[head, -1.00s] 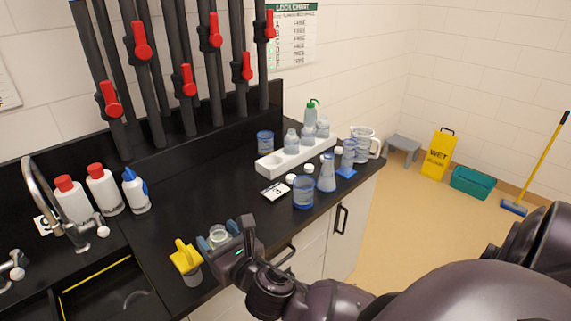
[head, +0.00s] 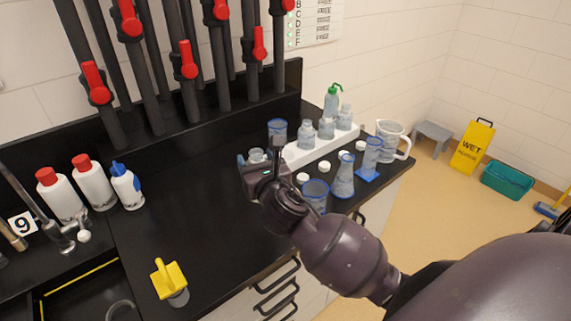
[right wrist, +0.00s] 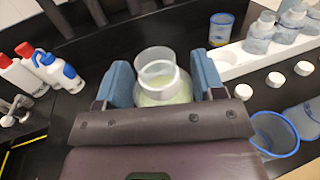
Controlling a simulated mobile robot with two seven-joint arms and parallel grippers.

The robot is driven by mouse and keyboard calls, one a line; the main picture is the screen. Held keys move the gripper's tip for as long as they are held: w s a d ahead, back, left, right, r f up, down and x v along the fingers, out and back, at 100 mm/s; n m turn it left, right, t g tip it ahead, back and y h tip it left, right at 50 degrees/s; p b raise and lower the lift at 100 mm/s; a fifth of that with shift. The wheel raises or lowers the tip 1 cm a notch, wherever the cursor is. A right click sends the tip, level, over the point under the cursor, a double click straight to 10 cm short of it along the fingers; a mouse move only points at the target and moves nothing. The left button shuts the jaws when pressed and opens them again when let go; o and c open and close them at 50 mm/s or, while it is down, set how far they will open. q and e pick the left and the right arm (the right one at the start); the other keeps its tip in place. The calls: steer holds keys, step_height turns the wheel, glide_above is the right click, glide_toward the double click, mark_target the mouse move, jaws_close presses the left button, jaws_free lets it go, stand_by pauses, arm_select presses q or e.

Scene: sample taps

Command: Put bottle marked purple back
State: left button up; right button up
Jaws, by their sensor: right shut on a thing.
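My right gripper (head: 257,166) is shut on a clear bottle (right wrist: 163,92) with pale yellow-green liquid. In the head view only the bottle's top (head: 256,155) shows above the fingers. The bottle looks upright; no purple mark is visible on it. The gripper and bottle are just left of the near-left end of a white rack (head: 306,158). The rack also shows in the right wrist view (right wrist: 236,70), to the right of the gripper. Several clear bottles (head: 306,136) stand in the rack. My left gripper is not in view.
A blue-rimmed beaker (head: 316,194), a flask (head: 343,178) and white caps (head: 324,166) stand in front of the rack. Another beaker (head: 277,130) is behind the gripper. A yellow-topped object (head: 169,279) is at the counter's front. The middle-left counter (head: 190,220) is clear.

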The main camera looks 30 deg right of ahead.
steer(key=w+d+r+m+g+h+b, duration=0.1)
steer(key=w+d+r+m+g+h, duration=0.2)
steer(key=w+d, duration=0.5)
steer(key=w+d+r+m+g+h, duration=0.4)
steer(key=w+d+r+m+h, duration=0.1)
steer(key=w+d+r+h, duration=0.2)
steer(key=w+d+h, duration=0.1)
steer(key=d, duration=0.1)
steer(key=shift+d+r+m+g+b, duration=0.3)
steer(key=shift+d+r+b, duration=0.05)
steer(key=shift+d+b, duration=0.05)
step_height(320, 180, down, 13)
steer(key=shift+b, duration=1.25)
steer(key=shift+f+b, duration=0.8)
steer(key=shift+f, duration=2.45)
steer(key=shift+f, duration=0.2)
steer(key=o, duration=1.5)
